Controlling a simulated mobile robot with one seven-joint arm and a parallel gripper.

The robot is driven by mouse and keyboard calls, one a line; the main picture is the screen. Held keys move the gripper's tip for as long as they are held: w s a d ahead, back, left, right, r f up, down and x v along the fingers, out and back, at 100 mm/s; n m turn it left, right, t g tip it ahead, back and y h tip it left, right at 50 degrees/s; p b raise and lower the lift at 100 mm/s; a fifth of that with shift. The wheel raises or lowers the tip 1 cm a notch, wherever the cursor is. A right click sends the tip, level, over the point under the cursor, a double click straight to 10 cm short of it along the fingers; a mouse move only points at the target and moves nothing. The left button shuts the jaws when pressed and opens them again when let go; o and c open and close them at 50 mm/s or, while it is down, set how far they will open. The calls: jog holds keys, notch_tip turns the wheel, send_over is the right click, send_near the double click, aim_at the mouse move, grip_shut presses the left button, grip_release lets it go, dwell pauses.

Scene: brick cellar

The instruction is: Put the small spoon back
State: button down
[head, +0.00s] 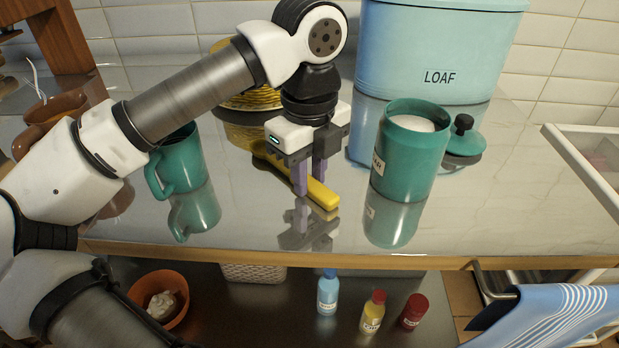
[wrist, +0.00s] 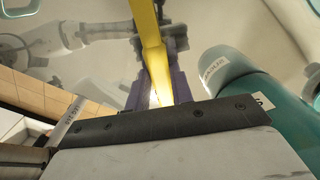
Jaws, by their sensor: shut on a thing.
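A long yellow utensil (head: 322,193) is at the middle of the glossy counter, running from back left to front right. I cannot tell from its shape whether it is the small spoon. My gripper (head: 309,180) points down with its purple fingers on either side of the utensil, shut on it. I cannot tell whether the utensil touches the counter. In the wrist view the yellow utensil (wrist: 150,45) runs between the fingers (wrist: 158,92). An open teal canister (head: 412,160) with white contents stands just right of my gripper. Its label is partly hidden.
The canister's teal lid (head: 464,146) rests behind it, near a blue LOAF bin (head: 440,50). The counter's front right (head: 490,225) is clear. Small bottles (head: 327,292) stand below.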

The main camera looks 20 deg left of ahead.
jog(key=shift+f, duration=0.15)
jog(key=c, duration=1.2)
grip_release()
notch_tip(320, 180, up, 12)
jog(key=p, duration=0.1)
jog(key=shift+r, duration=0.25)
